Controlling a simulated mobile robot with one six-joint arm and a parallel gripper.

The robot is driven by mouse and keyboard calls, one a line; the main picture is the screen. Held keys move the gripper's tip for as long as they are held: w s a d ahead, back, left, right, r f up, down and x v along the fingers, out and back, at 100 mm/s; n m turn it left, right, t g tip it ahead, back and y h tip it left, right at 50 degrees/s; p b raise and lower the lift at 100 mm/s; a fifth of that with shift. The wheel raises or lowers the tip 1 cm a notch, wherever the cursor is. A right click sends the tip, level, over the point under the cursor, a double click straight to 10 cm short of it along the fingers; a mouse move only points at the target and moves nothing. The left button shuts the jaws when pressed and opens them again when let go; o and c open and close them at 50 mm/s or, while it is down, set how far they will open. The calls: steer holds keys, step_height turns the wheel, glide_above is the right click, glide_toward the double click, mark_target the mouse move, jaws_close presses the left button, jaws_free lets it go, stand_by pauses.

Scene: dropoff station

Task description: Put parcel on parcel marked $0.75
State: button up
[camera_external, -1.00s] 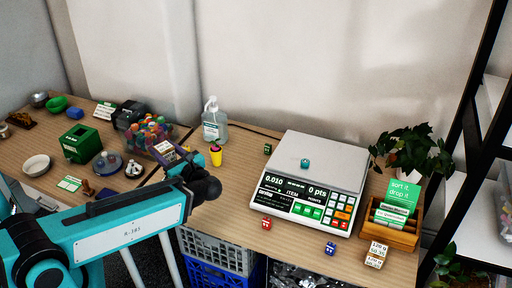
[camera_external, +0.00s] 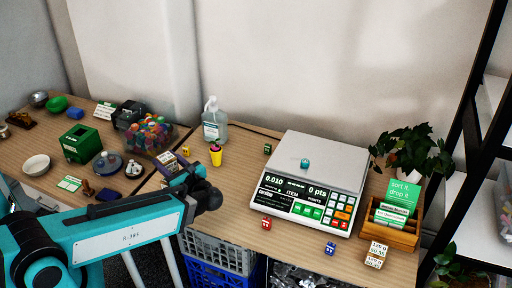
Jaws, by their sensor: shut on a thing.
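My gripper (camera_external: 176,173) is at the right end of my arm, above the wooden table left of the scale. It is shut on a small white parcel (camera_external: 166,158) with dark print. My wrist hides part of the jaws and parcel. Another white parcel or small stack (camera_external: 376,255), with printed weights and prices, stands at the front right of the table. Its print is too small to tell which carries $0.75. My gripper is far to the left of it.
A scale (camera_external: 313,188) with a small teal die (camera_external: 305,163) on its plate fills the middle. Red (camera_external: 266,223) and blue (camera_external: 330,248) dice lie before it. A card box (camera_external: 395,222) is at right.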

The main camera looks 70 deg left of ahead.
mark_target(172, 172)
steer(key=shift+f+p, duration=0.55)
steer(key=shift+f, duration=1.15)
steer(key=shift+f+b, duration=0.2)
steer(key=shift+b, duration=0.2)
steer(key=o, duration=1.3)
steer(key=shift+r+p, duration=0.25)
steer(key=shift+p, duration=0.2)
steer(key=shift+w+d+f, duration=0.15)
steer(key=shift+d, duration=0.1)
steer(key=b+v, duration=0.5)
steer(key=v, duration=0.6)
steer(key=shift+d, duration=0.25)
